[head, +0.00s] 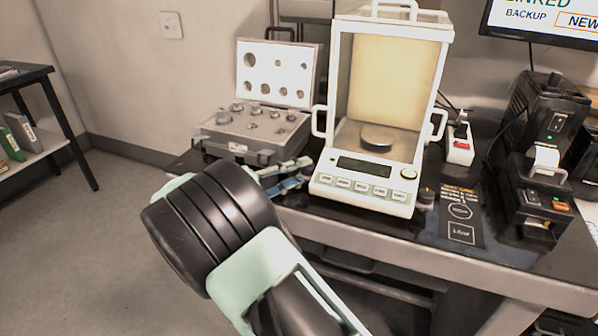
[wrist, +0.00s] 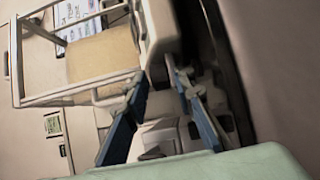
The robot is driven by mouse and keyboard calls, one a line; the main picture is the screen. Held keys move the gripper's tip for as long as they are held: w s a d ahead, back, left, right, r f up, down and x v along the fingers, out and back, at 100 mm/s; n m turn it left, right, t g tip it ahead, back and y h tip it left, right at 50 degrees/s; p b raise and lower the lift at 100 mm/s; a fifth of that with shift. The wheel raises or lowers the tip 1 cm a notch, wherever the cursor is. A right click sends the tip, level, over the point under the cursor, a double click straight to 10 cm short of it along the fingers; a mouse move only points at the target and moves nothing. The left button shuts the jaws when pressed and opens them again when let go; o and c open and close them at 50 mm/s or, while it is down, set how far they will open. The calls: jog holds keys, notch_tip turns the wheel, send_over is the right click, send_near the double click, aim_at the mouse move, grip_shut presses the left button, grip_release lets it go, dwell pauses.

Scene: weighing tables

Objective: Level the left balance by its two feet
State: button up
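The balance (head: 362,190) is a white instrument with a glass draft shield, a round pan and a dark display, standing on the dark table. A small round spot that may be its level (head: 409,174) is on its front right; its bubble is too small to read. A dark knob-like foot (head: 426,196) shows by the front right corner. The front left foot is hidden behind my gripper. My gripper (head: 308,167) is at the front left corner. In the wrist view, its blue-padded fingers (wrist: 160,72) stand apart, tips by the white balance body (wrist: 158,28). I cannot tell whether they touch the foot.
An open weight case (head: 255,125) stands left of the balance, close behind my gripper. The table's front edge (head: 430,250) runs below my fingers.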

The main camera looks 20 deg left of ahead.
grip_shut()
jog(key=shift+s+y, duration=0.1)
jog(key=shift+y, duration=0.2)
jog(key=n+t+y, duration=0.1)
jog(key=n+y, duration=0.1)
jog(key=d+n+t+y+b, duration=0.1)
jog(key=n+t+y, duration=0.1)
jog(key=y, duration=0.1)
jog(key=shift+s+f, duration=0.15)
jog(key=shift+s, duration=0.05)
jog(key=n+y+b, duration=0.1)
jog(key=y+b, duration=0.1)
jog(key=shift+d+n+t+y, duration=0.15)
jog(key=shift+n+t+y, duration=0.15)
jog(key=shift+n+t, duration=0.1)
jog(key=shift+n+y+b, duration=0.6)
jog(key=shift+y+b, duration=0.2)
jog(key=shift+y, duration=0.2)
jog(key=shift+o, duration=1.8)
grip_release()
